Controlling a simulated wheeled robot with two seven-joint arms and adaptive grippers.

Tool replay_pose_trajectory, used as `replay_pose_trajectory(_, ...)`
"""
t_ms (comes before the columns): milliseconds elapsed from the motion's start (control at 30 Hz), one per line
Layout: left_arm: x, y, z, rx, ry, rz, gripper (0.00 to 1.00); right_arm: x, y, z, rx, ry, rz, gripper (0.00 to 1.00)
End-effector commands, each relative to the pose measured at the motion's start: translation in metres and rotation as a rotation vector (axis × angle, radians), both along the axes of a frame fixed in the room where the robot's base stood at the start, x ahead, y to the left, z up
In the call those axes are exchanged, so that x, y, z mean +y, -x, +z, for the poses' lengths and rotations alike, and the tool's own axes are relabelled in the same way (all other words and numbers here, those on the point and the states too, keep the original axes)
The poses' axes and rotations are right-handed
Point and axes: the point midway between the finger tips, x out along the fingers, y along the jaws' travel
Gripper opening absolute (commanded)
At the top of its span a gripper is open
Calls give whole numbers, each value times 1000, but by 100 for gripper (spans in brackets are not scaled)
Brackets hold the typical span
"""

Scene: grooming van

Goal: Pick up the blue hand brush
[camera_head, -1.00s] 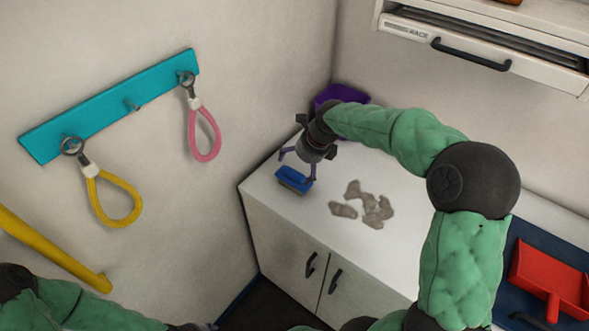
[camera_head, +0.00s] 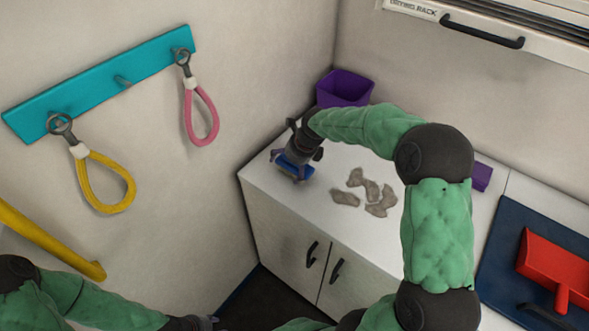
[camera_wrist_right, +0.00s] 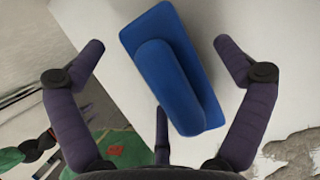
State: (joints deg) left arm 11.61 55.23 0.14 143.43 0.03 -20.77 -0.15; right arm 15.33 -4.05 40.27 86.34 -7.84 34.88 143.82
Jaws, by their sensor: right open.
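The blue hand brush (camera_head: 306,172) lies on the white counter near its left end, partly hidden by my right gripper (camera_head: 289,166), which is over it. In the right wrist view, the brush (camera_wrist_right: 165,75) shows its raised handle on a wider block, slightly tilted. The open fingers of my right gripper (camera_wrist_right: 162,58) stand on either side of it, with visible gaps and no clear grip. The end of my left arm, with the left gripper (camera_head: 207,321), is only just in view at the bottom edge; its jaws cannot be made out.
Several grey-brown clumps (camera_head: 370,191) lie right of the brush on the counter (camera_head: 330,220). A purple bin (camera_head: 343,88) stands behind. A red dustpan (camera_head: 553,262) lies on a dark blue mat (camera_head: 505,240) at right. The wall is close at left.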

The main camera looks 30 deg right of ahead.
Motion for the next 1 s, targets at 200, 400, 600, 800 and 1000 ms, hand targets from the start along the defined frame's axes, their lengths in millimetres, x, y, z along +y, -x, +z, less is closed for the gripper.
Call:
replay_pose_trajectory(200, 0, 0, -1, 0, 0, 0, 40, 1, -2, -3, -1, 0, 0, 100)
replay_pose_trajectory(400, 0, 0, -1, 0, 0, 0, 40, 1, -2, -3, -1, 0, 0, 58)
replay_pose_trajectory(600, 0, 0, -1, 0, 0, 0, 40, 0, -2, -3, -1, 0, 0, 35)
replay_pose_trajectory(800, 0, 0, -1, 0, 0, 0, 40, 1, -2, -3, -1, 0, 0, 35)
replay_pose_trajectory(1000, 0, 0, 2, 0, 0, 0, 40, 0, -2, 6, -3, 1, -1, 35)
